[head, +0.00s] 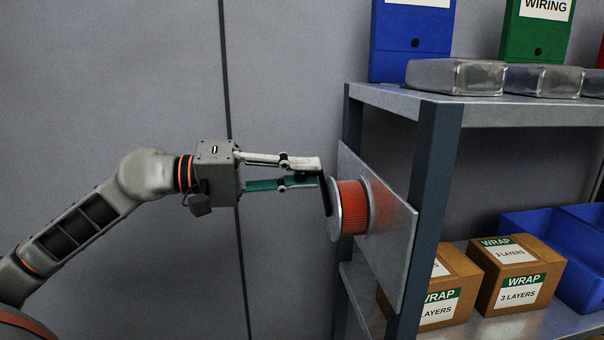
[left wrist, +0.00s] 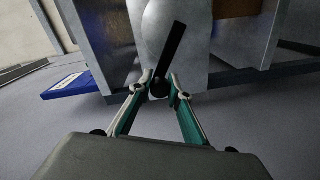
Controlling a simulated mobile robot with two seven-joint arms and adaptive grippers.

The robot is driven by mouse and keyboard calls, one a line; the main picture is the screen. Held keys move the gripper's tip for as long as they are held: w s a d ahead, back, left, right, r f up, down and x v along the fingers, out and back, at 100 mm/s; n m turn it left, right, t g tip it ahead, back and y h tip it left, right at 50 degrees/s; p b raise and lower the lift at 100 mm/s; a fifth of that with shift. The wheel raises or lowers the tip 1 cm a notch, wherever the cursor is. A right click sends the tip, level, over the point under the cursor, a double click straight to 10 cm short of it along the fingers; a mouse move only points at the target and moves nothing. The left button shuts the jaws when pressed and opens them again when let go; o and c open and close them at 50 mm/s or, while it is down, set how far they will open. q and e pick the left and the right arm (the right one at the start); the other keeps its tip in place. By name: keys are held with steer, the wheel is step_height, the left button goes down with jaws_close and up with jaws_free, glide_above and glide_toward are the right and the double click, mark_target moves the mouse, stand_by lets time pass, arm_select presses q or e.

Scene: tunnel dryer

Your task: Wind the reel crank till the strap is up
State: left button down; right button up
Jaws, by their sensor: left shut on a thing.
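The reel (head: 353,207) has orange strap wound between its flanges and is mounted on a grey metal plate (head: 398,232) on the shelf's side. I see no loose length of strap hanging from it. The black crank (head: 326,196) lies across the reel's near face; in the left wrist view the crank arm (left wrist: 173,45) slants up and right from the grip over the pale round flange (left wrist: 155,30). My left gripper (head: 321,171) is shut on the crank's handle end, at the top of the reel; its fingertips (left wrist: 160,86) hide most of the handle. My right gripper is not in view.
The shelf unit's dark post (head: 433,180) stands just right of the reel plate. Wrap boxes (head: 515,275) and a blue bin (head: 560,250) are on the lower shelf. Blue (head: 408,45) and green binders stand on top. Left of the reel is a bare grey wall.

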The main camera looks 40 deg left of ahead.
arm_select(q)
steer(key=c, duration=1.9)
jaws_free()
steer(key=shift+d, duration=0.1)
steer(key=v, duration=1.2)
steer(key=shift+s, duration=0.1)
